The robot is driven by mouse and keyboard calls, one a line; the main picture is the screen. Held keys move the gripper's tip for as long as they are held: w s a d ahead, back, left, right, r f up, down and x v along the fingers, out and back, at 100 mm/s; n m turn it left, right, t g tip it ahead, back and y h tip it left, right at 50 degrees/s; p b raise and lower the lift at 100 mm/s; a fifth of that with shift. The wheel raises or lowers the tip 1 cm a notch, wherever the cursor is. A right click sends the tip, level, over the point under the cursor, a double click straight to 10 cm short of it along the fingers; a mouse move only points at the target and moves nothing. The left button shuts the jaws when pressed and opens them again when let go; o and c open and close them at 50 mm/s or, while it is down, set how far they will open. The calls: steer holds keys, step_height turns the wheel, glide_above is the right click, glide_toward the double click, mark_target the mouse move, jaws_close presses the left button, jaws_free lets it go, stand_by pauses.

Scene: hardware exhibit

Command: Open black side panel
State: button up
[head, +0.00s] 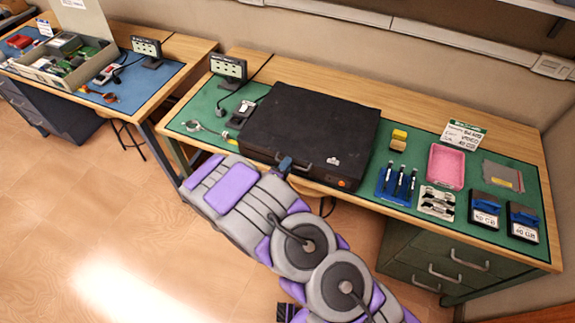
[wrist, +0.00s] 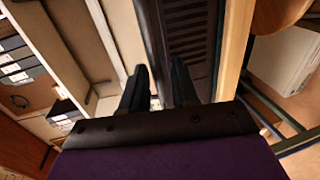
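A black case (head: 310,135) lies flat on the green mat of the workbench, with a handle (head: 299,164) along its front side and a small orange spot near its front right corner. My gripper (head: 285,163) is at the front side of the case, close to the handle; I cannot tell whether it touches. In the wrist view my gripper (wrist: 160,74) shows two dark fingers spread apart with nothing seen between them. Beyond them is a slatted black face (wrist: 190,40) of the case. The arm hides part of the case's lower front edge.
Right of the case on the green mat (head: 400,152) are a pink tray (head: 446,166), a blue tool holder (head: 396,184), yellow blocks (head: 398,140) and black boxes with blue tops (head: 485,208). A power strip (head: 228,68) stands behind left. The floor at left is clear.

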steer(key=shift+w+d+f, duration=0.15)
steer(key=shift+w+d, duration=0.15)
steer(key=shift+w, duration=0.35)
steer(key=shift+w+d, duration=0.2)
steer(key=shift+d, duration=0.1)
steer(key=shift+c, duration=0.3)
steer(key=shift+a, duration=0.15)
jaws_close()
steer(key=shift+s, duration=0.1)
